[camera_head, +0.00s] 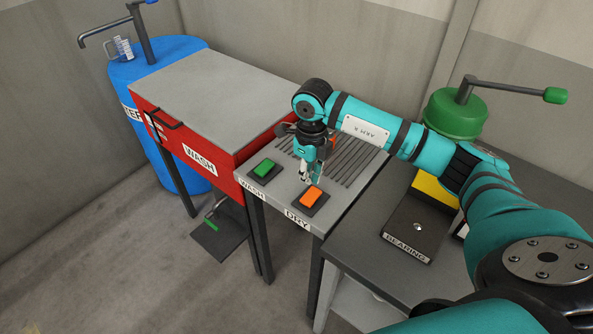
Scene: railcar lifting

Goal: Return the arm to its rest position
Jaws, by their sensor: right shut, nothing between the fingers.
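My right arm, in teal and black, reaches in from the lower right of the head view and bends down at its wrist. My right gripper (309,178) points down and is shut and empty. It hangs near the orange button (312,197) on the grey DRY table, just up and left of it in the picture. I cannot tell whether the fingertips touch anything. A green button (264,168) lies to the left, above the WASH label. My left gripper is not in view.
A red WASH box (190,130) with a grey lid stands left of the slatted table (288,190). A blue barrel (125,85) is behind it. On the right, a dark bench (365,250) bears a BEARING box (415,228) and a green lidded container (455,115). A pedal (218,240) lies below.

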